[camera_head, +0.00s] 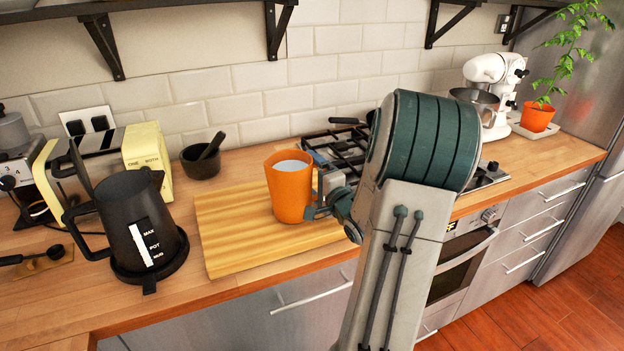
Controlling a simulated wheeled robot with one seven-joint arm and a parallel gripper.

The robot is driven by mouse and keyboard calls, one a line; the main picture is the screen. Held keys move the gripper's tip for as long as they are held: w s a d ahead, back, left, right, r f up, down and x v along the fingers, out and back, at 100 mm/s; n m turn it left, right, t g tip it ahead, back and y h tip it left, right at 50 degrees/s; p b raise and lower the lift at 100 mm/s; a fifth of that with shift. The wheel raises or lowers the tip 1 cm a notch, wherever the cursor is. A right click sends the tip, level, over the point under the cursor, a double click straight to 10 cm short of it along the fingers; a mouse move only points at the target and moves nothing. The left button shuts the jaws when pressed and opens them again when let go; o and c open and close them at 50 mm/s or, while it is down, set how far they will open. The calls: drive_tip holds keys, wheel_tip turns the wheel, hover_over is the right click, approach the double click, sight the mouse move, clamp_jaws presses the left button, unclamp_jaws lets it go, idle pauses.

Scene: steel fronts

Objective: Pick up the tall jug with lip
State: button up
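A tall orange vessel (289,190), open at the top and pale inside, stands upright on the wooden cutting board (226,240). It seems to be the jug; no handle shows, and I cannot make out a lip clearly. My gripper (312,212) is at the lower right side of the orange vessel, its fingertips overlapping the vessel's edge in the picture. My own arm hides much of the gripper. I cannot tell whether the fingers touch the vessel or how far apart they are.
A black kettle (132,215) stands left of the board, with a dark bowl (200,160) behind. A gas hob (344,150) is right of the board. Further right are a white mixer (490,75) and a potted plant (537,116). Shelf brackets (104,45) hang above.

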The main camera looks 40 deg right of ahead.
drive_tip(key=s+d+r+p, duration=0.1)
drive_tip(key=s+d+r, duration=0.3)
drive_tip(key=s+r, duration=0.6)
drive_tip(key=shift+s+d+r+p, duration=0.25)
drive_tip(key=shift+d+r+p, duration=0.1)
drive_tip(key=shift+r+p, duration=0.05)
idle(0.8)
